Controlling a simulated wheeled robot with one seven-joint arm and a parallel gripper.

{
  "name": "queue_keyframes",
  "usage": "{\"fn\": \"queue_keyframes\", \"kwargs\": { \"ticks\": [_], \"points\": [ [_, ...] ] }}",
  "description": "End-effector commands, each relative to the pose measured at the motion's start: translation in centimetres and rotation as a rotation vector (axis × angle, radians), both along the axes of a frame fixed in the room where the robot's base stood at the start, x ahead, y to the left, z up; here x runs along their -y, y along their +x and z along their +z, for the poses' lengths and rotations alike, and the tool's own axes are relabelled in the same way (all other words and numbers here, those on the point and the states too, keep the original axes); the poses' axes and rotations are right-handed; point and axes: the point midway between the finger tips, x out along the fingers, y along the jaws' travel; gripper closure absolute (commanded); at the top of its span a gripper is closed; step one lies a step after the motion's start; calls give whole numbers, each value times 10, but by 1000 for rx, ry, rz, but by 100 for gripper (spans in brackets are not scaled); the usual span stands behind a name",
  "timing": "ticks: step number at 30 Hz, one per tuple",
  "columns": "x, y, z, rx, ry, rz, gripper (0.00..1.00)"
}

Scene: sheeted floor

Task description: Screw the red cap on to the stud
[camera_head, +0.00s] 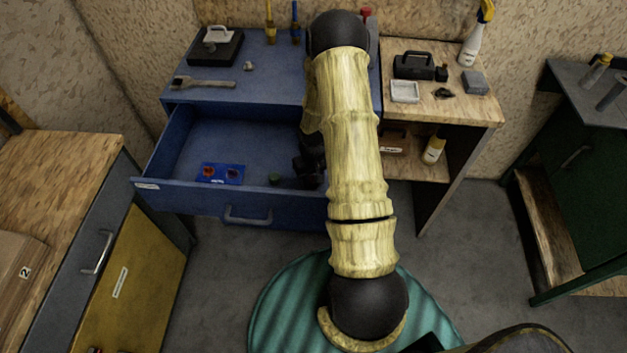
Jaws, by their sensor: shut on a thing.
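A small blue panel (222,174) lies in the open drawer, with a round red spot (208,171) and a dark round spot on it. I cannot tell whether the red spot is the cap. A small green-topped thing (274,179) is in the drawer, right of the panel. My arm reaches over the drawer and hides its right part. The dark end of my arm hangs there, and my gripper (297,182) is partly seen low in the drawer, close to the green-topped thing. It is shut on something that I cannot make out. I cannot pick out the stud.
The open drawer (165,194) belongs to a blue workbench (290,75) with a wrench (203,83) and a sander-like tool (216,42) on top. A wooden shelf unit (470,112) stands to the right, a wood-topped cabinet (60,170) to the left. The drawer's left half is mostly clear.

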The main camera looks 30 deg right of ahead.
Motion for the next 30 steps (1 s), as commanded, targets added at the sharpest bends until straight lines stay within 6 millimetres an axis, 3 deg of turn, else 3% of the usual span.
{"fn": "queue_keyframes", "kwargs": {
  "ticks": [30],
  "points": [
    [0, 0, 32, 0, 0, 0, 94]
  ]
}}
